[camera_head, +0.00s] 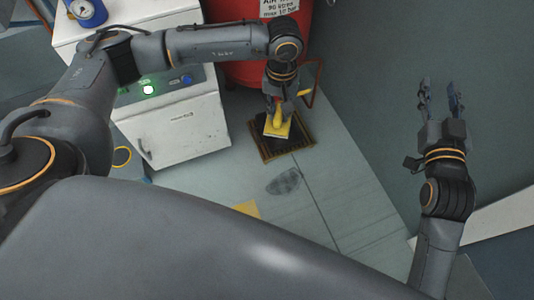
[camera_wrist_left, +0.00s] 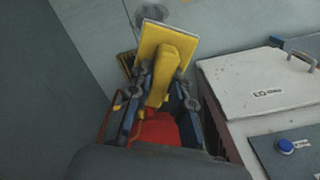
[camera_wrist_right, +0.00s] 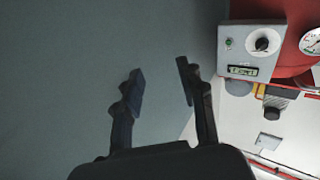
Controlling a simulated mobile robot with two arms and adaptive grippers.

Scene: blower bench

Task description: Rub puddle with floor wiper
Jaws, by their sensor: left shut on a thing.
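The yellow floor wiper (camera_head: 278,127) is gripped in my left gripper (camera_head: 277,106), its flat pad facing away from the jaws. In the left wrist view the wiper (camera_wrist_left: 160,50) sits between the fingers, shut on its handle. In the head view it overlaps a dark grated mat on the floor; its height above it is unclear. The puddle (camera_head: 284,181) is a dark grey patch on the floor, nearer to me than the wiper and apart from it. It shows partly at the top of the left wrist view (camera_wrist_left: 150,13). My right gripper (camera_head: 440,98) is open and empty at the right.
The dark grated mat (camera_head: 264,151) has a brown-yellow edge. A red tank (camera_head: 245,75) stands behind it, and a white cabinet (camera_head: 175,130) stands at its left. A yellow floor marking (camera_head: 247,208) lies near the puddle. The floor right of the puddle is clear up to the wall (camera_head: 370,100).

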